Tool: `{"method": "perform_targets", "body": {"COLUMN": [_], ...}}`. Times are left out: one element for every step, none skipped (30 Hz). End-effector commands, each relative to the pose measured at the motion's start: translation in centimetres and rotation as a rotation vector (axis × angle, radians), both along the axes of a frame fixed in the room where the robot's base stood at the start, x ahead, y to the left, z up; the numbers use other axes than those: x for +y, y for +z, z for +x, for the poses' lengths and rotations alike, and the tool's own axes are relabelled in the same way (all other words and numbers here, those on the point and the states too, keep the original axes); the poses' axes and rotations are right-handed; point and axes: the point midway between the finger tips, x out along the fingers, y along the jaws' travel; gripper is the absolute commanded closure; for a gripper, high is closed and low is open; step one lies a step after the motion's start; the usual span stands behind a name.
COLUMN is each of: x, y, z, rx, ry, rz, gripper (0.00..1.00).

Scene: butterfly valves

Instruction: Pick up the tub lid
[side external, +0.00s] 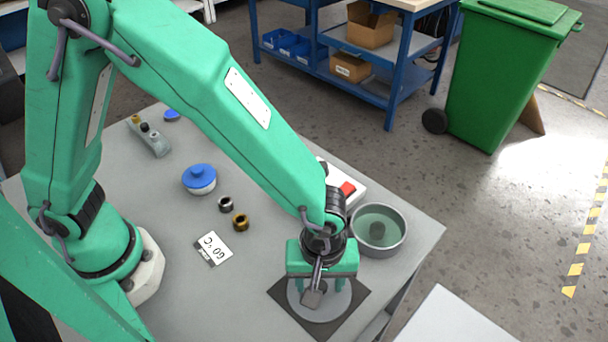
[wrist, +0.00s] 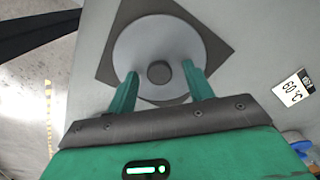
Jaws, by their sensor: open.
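The tub lid (side external: 322,313), a pale grey disc, lies flat on a dark square mat (side external: 350,318). In the wrist view the lid (wrist: 155,38) shows a round dark grey knob (wrist: 159,72) at its centre. My gripper (side external: 318,284) is over the lid and points down. In the wrist view its two green fingers (wrist: 160,70) are spread, one on each side of the knob, with a gap on both sides. Nothing is held. In the side view my gripper hides the knob and part of the lid. I cannot tell the fingertips' exact height over the disc.
A round grey tub (side external: 398,243) stands open just behind my gripper to the right. A white box with a red top part (side external: 347,188) is close behind the wrist. A blue-lidded pot (side external: 200,180), two small rings (side external: 240,221) and a "60 °C" card (side external: 213,248) lie left.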

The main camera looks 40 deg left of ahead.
Motion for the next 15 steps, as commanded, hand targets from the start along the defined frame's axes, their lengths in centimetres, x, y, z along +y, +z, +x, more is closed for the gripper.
{"method": "perform_targets", "body": {"x": [0.00,0.00,0.00,0.00,0.00,0.00,0.00,0.00,0.00,0.00,0.00,0.00,0.00,0.00,0.00], "y": [0.01,0.02,0.02,0.02,0.02,0.02,0.03,0.03,0.03,0.03,0.03,0.03,0.03,0.03,0.03], "z": [0.00,0.00,0.00,0.00,0.00,0.00,0.00,0.00,0.00,0.00,0.00,0.00,0.00,0.00,0.00], "rx": [0.000,0.000,0.000,0.000,0.000,0.000,0.000,0.000,0.000,0.000,0.000,0.000,0.000,0.000,0.000], "ry": [0.000,0.000,0.000,0.000,0.000,0.000,0.000,0.000,0.000,0.000,0.000,0.000,0.000,0.000,0.000], "rz": [0.000,0.000,0.000,0.000,0.000,0.000,0.000,0.000,0.000,0.000,0.000,0.000,0.000,0.000,0.000], "gripper": [0.48,0.48,0.48,0.48,0.48,0.48,0.50,0.56,0.64,0.70,0.76,0.84,0.89,0.95,0.98]}}
